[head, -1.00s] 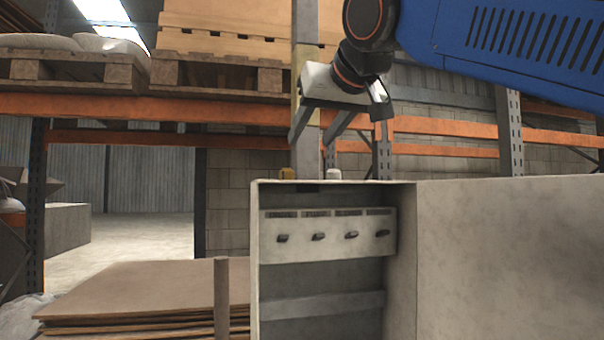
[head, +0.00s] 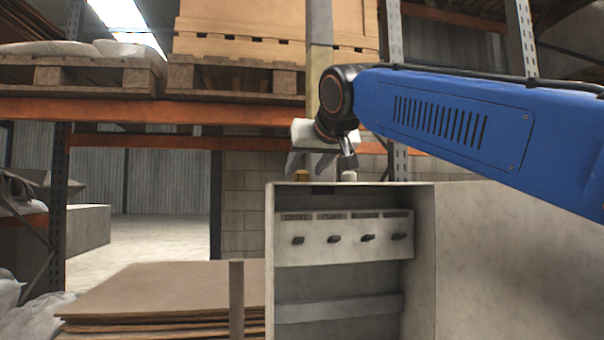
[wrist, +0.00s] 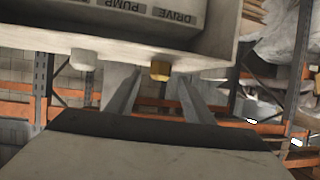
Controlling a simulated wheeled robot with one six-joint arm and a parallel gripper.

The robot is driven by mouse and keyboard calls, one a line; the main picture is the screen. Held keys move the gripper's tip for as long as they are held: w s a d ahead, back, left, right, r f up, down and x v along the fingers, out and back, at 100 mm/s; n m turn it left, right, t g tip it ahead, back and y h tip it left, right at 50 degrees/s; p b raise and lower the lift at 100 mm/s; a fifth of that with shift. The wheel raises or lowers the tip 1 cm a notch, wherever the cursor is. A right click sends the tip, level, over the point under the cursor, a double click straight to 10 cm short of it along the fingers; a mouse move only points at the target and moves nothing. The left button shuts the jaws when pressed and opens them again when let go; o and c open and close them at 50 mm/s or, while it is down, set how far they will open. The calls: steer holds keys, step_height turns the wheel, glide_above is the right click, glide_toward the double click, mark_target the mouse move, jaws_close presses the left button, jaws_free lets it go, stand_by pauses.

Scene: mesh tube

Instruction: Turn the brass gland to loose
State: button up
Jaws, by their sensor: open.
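The brass gland (head: 301,176) stands on the top of the grey cabinet (head: 425,250), near its left end. In the wrist view, the brass gland (wrist: 160,71) appears upside down, in the gap between my finger tips. My gripper (head: 306,166) is open just above the cabinet top, its fingers pointing down, with nothing held. In the wrist view, my gripper (wrist: 156,84) has one finger on each side of the gland; I cannot tell whether either touches it. Any marking on the gland is too small to see.
A pale gland (head: 349,176) stands to the right of the brass one, close to my gripper. The cabinet's open front shows a panel (head: 345,238) with several dark knobs. Stacked brown sheets (head: 165,300) lie to the left. Orange racking (head: 130,112) with pallets stands behind.

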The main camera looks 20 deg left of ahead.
mark_target(302, 172)
steer(key=shift+x, duration=1.7)
steer(key=shift+c, duration=0.5)
steer(key=c, duration=0.9)
steer(key=shift+c, duration=0.2)
steer(key=shift+n+g+y, duration=0.3)
steer(key=shift+n+y, duration=0.2)
steer(key=shift+n+g+y, duration=0.7)
steer(key=shift+n, duration=0.1)
steer(key=shift+n+g+y, duration=0.65)
steer(key=shift+n+g, duration=0.6)
steer(key=shift+g, duration=0.1)
steer(key=shift+n+g+y, duration=0.65)
steer(key=shift+n+g, duration=0.6)
steer(key=shift+g, duration=0.1)
